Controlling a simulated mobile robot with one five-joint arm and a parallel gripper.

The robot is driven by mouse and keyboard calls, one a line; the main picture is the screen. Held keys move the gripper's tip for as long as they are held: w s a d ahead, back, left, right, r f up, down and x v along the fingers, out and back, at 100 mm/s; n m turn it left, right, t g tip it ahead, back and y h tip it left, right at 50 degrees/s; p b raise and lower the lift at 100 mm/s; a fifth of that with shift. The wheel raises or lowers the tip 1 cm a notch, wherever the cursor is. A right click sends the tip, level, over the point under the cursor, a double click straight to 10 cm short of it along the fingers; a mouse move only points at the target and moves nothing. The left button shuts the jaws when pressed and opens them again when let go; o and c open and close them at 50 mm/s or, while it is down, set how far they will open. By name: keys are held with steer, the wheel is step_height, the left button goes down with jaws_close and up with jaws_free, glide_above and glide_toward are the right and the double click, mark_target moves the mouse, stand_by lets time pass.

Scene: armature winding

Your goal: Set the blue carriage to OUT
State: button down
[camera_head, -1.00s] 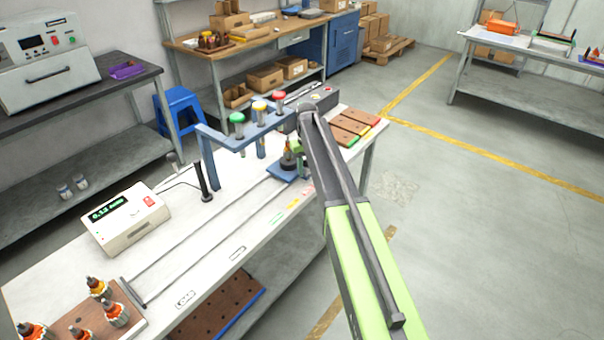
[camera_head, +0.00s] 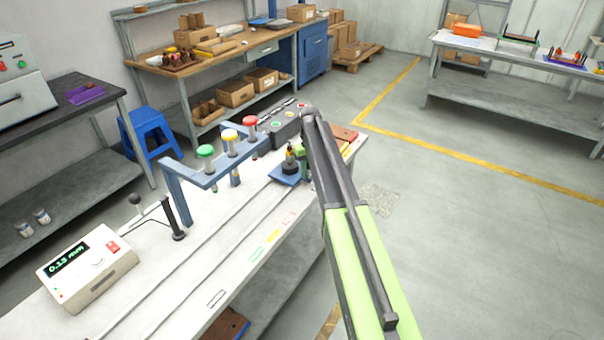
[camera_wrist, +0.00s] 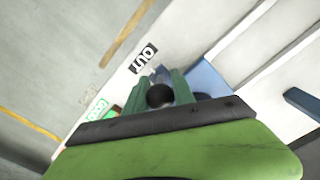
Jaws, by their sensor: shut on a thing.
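The blue carriage (camera_head: 284,178) sits on the rails at the far end of the white bench, past the frame with the coloured caps. It carries a dark round base with an upright part. My gripper (camera_head: 303,152) is at the carriage's right side. In the wrist view my gripper's (camera_wrist: 161,92) two green fingers are shut on a black round knob (camera_wrist: 159,96), with the blue carriage (camera_wrist: 207,80) just to the right. A black OUT label (camera_wrist: 143,58) lies on the bench edge close above the fingers. The knob's lower part and much of the carriage are hidden.
A meter box (camera_head: 88,266) and a black post (camera_head: 176,222) stand on the left. A dark box (camera_head: 279,126) and brown trays (camera_head: 343,134) are behind. The floor at right is clear.

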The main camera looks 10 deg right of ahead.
steer(key=shift+w+d, duration=0.2)
steer(key=shift+w, duration=0.3)
steer(key=shift+d, duration=0.1)
steer(key=c, duration=1.1)
jaws_free()
steer(key=shift+w, duration=0.1)
step_height(320, 180, up, 17)
steer(key=p, duration=1.7)
steer(key=shift+r, duration=0.2)
